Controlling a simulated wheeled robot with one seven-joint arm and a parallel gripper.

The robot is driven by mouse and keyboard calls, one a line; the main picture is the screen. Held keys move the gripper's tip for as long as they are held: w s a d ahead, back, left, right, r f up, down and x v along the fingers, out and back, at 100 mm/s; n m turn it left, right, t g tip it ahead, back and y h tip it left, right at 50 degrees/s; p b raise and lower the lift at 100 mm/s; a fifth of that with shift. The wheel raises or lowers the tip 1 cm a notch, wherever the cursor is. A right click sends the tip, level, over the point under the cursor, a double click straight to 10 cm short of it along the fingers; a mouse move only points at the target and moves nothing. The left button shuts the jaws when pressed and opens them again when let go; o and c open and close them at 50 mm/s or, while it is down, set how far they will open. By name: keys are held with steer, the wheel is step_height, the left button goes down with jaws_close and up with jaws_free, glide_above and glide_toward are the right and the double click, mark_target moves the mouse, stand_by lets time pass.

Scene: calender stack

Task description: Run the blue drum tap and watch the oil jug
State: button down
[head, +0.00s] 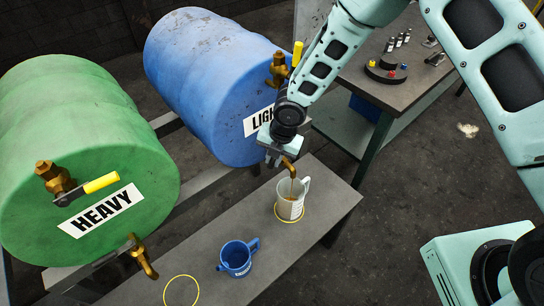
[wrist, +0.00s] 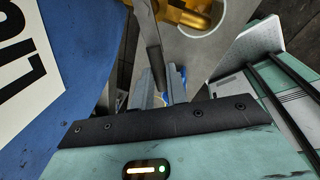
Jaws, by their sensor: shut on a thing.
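The blue drum (head: 205,75) lies on its side, its label partly hidden by my arm. Its brass tap spout (head: 288,166) points down over the white jug (head: 291,205), and a thin brownish stream shows between spout and jug. The jug stands upright within a yellow ring on the bench; its oil level is not readable. My gripper (head: 275,155) is at the tap, beside the spout. In the wrist view, its fingers (wrist: 160,88) are shut on a grey tap lever (wrist: 154,58), with brass (wrist: 185,12) and the jug rim (wrist: 207,28) beyond.
A blue mug (head: 237,258) stands on the bench (head: 300,255), left of the jug, near an empty yellow ring (head: 181,291). The green HEAVY drum (head: 75,130) has its own brass tap (head: 142,258). A side table (head: 365,82) holds small items behind my arm.

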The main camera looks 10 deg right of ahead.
stand_by(0.4)
steer(key=c, duration=1.4)
jaws_free()
steer(key=d+r, duration=0.1)
steer(key=r, duration=0.4)
steer(key=s+d+r+b, duration=0.1)
steer(key=r, duration=0.5)
steer(key=d+r+b, duration=0.1)
steer(key=r, duration=0.5)
steer(key=shift+s+r, duration=0.1)
steer(key=shift+s, duration=0.15)
stand_by(3.8)
